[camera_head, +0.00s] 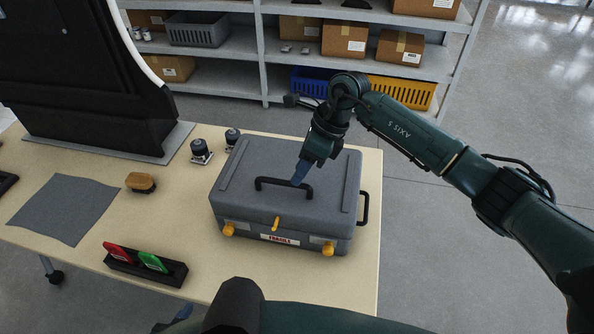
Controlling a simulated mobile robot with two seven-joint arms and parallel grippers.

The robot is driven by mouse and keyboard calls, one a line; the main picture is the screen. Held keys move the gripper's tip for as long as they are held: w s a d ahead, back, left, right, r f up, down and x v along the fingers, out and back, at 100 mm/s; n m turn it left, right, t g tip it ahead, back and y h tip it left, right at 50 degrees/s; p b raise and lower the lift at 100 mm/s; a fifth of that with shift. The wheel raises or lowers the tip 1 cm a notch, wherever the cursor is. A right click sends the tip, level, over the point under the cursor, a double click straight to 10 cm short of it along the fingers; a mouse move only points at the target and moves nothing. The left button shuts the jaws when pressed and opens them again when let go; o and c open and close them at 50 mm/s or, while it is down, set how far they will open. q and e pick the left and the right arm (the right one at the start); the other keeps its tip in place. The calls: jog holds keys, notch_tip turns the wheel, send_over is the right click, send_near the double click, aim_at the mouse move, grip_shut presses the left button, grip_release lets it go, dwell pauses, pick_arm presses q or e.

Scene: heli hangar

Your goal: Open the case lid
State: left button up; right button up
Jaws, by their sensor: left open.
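The grey case (283,212) stands on the table with its lid (262,163) down. A black handle (270,183) is on top of the lid. Yellow latches (328,249) and a red-and-white label (280,239) are on its front. My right gripper (299,181) points down at the lid handle, its blue fingers at the bar. The view does not show whether they are closed around it. My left gripper (178,319) is open at the bottom edge, in front of the table and away from the case. It is mostly cut off or hidden by my own arm.
A holder with red and green pieces (147,266) stands left of the case. A brush (141,182), a grey cloth (65,208) and two small dark parts (201,151) lie further left and back. A large black panel (90,70) stands at the back left. Shelves (255,50) are behind the table.

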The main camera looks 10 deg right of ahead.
jog(key=shift+x, duration=1.35)
jog(key=shift+c, duration=0.3)
grip_shut()
